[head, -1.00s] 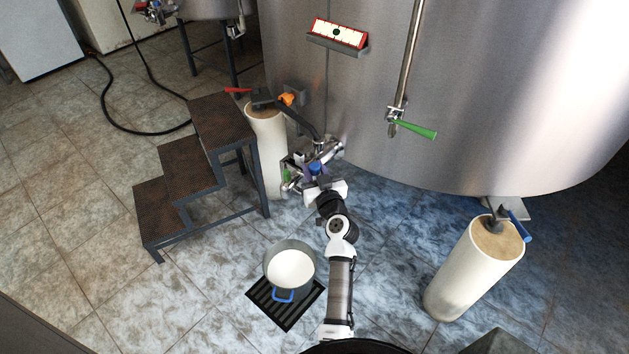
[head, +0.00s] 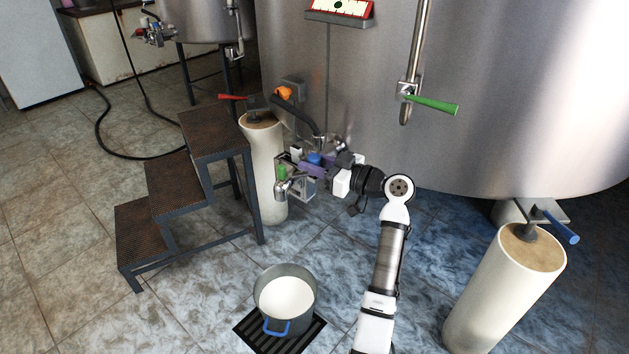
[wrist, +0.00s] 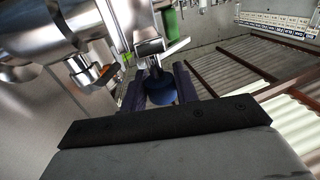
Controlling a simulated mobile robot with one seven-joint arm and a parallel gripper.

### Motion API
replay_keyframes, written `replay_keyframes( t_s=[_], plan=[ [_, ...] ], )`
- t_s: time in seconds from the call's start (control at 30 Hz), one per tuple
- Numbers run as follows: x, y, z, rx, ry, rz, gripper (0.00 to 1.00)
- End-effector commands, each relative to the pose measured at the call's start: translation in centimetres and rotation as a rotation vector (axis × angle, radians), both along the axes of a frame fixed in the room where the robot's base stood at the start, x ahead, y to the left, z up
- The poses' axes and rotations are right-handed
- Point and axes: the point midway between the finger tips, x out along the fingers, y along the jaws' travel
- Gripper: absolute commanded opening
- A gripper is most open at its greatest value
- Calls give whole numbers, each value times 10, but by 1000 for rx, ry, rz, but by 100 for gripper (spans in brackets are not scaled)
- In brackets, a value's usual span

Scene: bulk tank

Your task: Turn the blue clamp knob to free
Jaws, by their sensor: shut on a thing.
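The blue clamp knob (wrist: 161,90) sits between the two dark fingers of my gripper (wrist: 160,88) in the wrist view. The gripper is shut on it. The knob is on a metal clamp (wrist: 150,45) around the steel outlet fitting (wrist: 40,30). In the head view the knob (head: 314,158) is a small blue spot, with my gripper (head: 312,164) at it from the right. The fingers partly hide the knob, and I cannot tell how far it is turned.
A green valve handle (head: 282,172) is just left of the gripper. Dark steps (head: 190,180) stand at left, and a cream pillar (head: 265,185) is behind the fitting. A pot of white liquid (head: 285,297) stands on a floor grate (head: 315,333). The tank wall (head: 370,120) is close behind.

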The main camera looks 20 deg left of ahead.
Motion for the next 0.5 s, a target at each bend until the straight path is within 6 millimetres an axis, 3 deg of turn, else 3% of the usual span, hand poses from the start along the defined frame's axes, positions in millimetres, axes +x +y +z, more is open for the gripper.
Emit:
replay_keyframes(
  t_s=[0.5],
  plan=[
    [1,1,0,2,-1,441,7]
  ],
)
